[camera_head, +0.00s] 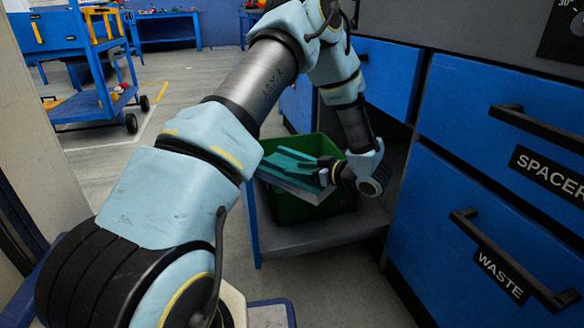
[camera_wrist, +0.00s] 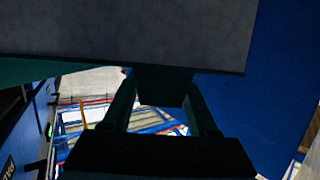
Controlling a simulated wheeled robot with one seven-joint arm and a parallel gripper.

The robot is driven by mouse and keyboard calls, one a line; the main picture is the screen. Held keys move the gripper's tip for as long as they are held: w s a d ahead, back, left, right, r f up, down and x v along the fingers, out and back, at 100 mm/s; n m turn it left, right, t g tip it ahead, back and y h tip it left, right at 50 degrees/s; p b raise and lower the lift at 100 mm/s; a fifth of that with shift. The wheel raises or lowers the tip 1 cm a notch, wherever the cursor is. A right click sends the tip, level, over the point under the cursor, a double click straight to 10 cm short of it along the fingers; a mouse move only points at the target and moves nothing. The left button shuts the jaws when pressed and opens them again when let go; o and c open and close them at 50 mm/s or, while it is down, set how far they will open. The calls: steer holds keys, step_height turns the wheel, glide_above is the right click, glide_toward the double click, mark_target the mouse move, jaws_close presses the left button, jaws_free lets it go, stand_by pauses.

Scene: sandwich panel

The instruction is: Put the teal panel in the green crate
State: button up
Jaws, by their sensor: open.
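The teal panel (camera_head: 288,164) has a teal face and a pale grey lower part. It lies tilted across the mouth of the green crate (camera_head: 292,212), its left end reaching over the left rim. I cannot tell how far it sits inside. My gripper (camera_head: 326,177) is at the panel's right end, over the crate, with its jaws open. Whether the fingers touch the panel is unclear. In the wrist view my gripper's fingers (camera_wrist: 160,84) are dark and apart, close below a large grey surface with a dark green edge, which I cannot identify for certain.
The crate stands on a low grey shelf (camera_head: 330,238). Blue drawers with black handles, labelled SPACER (camera_head: 548,175) and WASTE (camera_head: 500,275), stand close on the right. A blue cart (camera_head: 90,100) is at the far left. Floor is open between.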

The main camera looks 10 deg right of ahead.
steer(key=p+v, duration=0.1)
steer(key=v, duration=0.1)
steer(key=p+v, duration=0.1)
steer(key=v, duration=0.1)
steer(key=p+v, duration=0.1)
steer(key=v, duration=0.2)
steer(key=shift+w+d+r, duration=0.15)
steer(key=shift+w+r, duration=0.15)
steer(key=shift+r, duration=0.1)
steer(key=shift+s+d, duration=0.3)
steer(key=shift+s, duration=0.05)
steer(key=shift+r, duration=0.1)
